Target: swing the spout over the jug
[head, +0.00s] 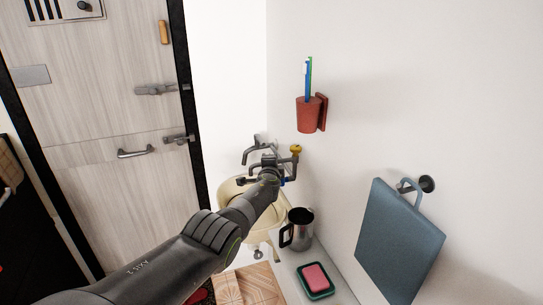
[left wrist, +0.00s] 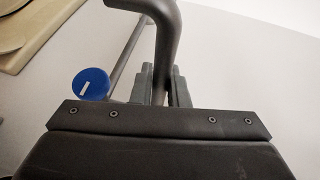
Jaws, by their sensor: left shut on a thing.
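The grey spout (head: 252,149) belongs to a wall tap above the cream basin (head: 234,192). In the head view its bent outer end is over the basin side, up and left of the jug. The metal jug (head: 301,228) stands upright on the ledge right of the basin, its handle to the left. My left gripper (head: 270,168) is at the tap. In the left wrist view its fingers (left wrist: 165,87) are shut on the dark bent pipe of the spout (left wrist: 167,40). My forearm hides part of the basin and tap. My right gripper is in neither view.
A yellow knob (head: 296,148) and a blue knob (left wrist: 90,84) sit close to the gripper. A pink soap (head: 315,277) in a green dish, a red toothbrush cup (head: 309,115) and a hanging blue board (head: 398,240) are to the right. A door (head: 100,100) is left.

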